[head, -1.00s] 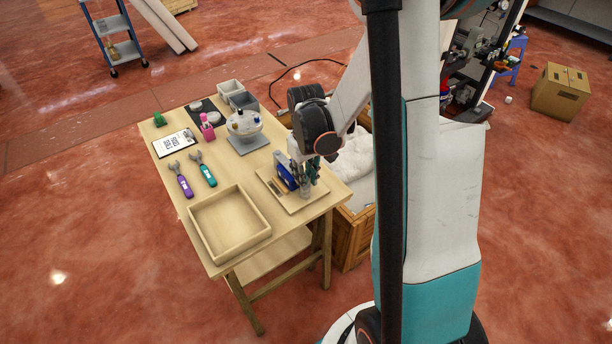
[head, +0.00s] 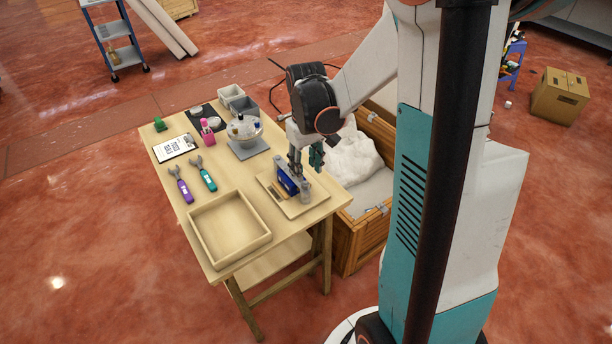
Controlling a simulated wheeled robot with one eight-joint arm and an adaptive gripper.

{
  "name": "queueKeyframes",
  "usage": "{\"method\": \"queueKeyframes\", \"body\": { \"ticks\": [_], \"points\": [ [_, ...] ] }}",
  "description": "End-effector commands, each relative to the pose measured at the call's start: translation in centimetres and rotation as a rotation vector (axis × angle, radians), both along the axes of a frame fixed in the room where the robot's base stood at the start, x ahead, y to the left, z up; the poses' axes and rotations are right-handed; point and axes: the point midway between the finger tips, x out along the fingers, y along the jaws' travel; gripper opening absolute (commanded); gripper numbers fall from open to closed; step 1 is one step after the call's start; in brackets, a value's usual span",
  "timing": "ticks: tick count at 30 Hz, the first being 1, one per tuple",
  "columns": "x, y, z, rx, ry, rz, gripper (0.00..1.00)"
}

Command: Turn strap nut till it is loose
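A wooden board (head: 316,204) lies at the table's right end. It bears a blue piece (head: 288,180) and a grey, bottle-like upright part (head: 305,192). The strap nut is too small to make out. My gripper (head: 305,165) points down just above and behind the blue piece. Its two fingers look spread apart, with no thing visible between them. I cannot tell whether a finger touches the blue piece.
An empty wooden tray (head: 230,264) is at the table's front. Two wrenches, purple (head: 181,184) and teal (head: 203,173), lie left. A wooden crate (head: 362,237) stands right.

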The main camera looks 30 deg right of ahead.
Motion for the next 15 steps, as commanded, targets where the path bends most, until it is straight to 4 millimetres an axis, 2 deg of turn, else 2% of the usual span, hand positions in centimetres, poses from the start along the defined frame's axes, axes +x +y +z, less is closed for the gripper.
{"method": "queueKeyframes", "body": {
  "ticks": [3, 6, 10, 15],
  "points": [
    [0.0, 0.0, 2.3, 0.0, 0.0, 0.0, 0.38],
    [0.0, 0.0, 3.7, 0.0, 0.0, 0.0, 0.38],
    [0.0, 0.0, 4.9, 0.0, 0.0, 0.0, 0.38],
    [0.0, 0.0, 5.6, 0.0, 0.0, 0.0, 0.38]
  ]
}}
